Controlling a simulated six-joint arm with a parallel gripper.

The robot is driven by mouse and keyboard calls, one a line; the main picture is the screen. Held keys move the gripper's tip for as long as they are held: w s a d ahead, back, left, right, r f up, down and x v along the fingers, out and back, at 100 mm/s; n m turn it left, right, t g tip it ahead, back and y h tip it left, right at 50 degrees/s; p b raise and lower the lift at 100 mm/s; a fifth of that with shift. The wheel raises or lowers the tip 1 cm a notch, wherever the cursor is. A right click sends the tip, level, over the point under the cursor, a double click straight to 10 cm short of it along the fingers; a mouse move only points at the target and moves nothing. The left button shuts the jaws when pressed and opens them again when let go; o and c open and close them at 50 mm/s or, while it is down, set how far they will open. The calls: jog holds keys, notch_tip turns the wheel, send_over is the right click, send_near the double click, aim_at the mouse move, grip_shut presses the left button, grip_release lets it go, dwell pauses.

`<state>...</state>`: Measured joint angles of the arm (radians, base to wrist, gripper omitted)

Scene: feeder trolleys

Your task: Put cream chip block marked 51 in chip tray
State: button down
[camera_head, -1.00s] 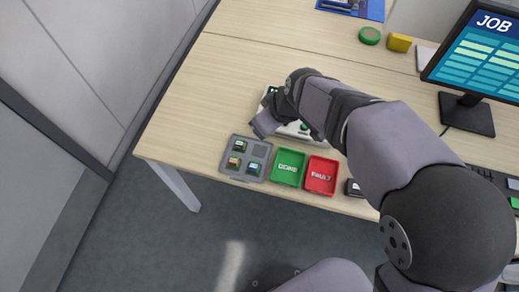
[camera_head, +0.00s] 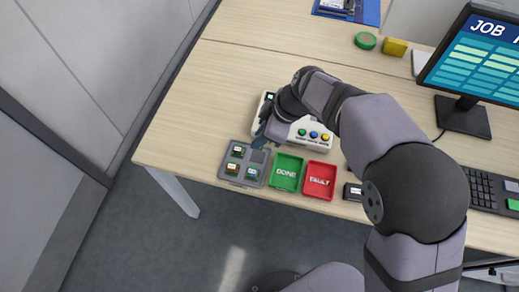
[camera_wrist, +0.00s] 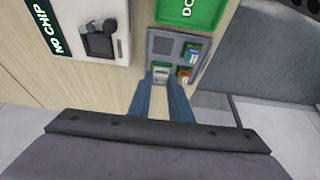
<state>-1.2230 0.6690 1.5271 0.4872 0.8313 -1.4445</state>
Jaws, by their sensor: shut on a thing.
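My gripper (camera_wrist: 162,82) is shut on a small pale block, the cream chip block (camera_wrist: 160,71), seen between the fingertips in the wrist view. Its marking is too small to read. The grey chip tray (camera_head: 226,176) is at the desk's front edge; its rim also shows in the wrist view (camera_wrist: 151,42). The other three compartments hold chips: one upper left (camera_head: 238,151), one lower left (camera_head: 232,168), one lower right (camera_head: 252,173).
A green DONE tray (camera_head: 286,173) and a red FAULT tray (camera_head: 320,180) stand right of the chip tray. A white device with coloured buttons (camera_head: 312,133) lies behind them. A small dark box (camera_head: 352,191) is further right. The desk to the left is clear.

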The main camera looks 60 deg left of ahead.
jog(key=shift+f+p, duration=0.65)
jog(key=shift+f, duration=3)
jog(key=shift+f, duration=0.15)
jog(key=c, duration=1.6)
grip_release()
jog(key=shift+r, duration=0.25)
jog(key=b+v, duration=0.2)
jog(key=v, duration=1)
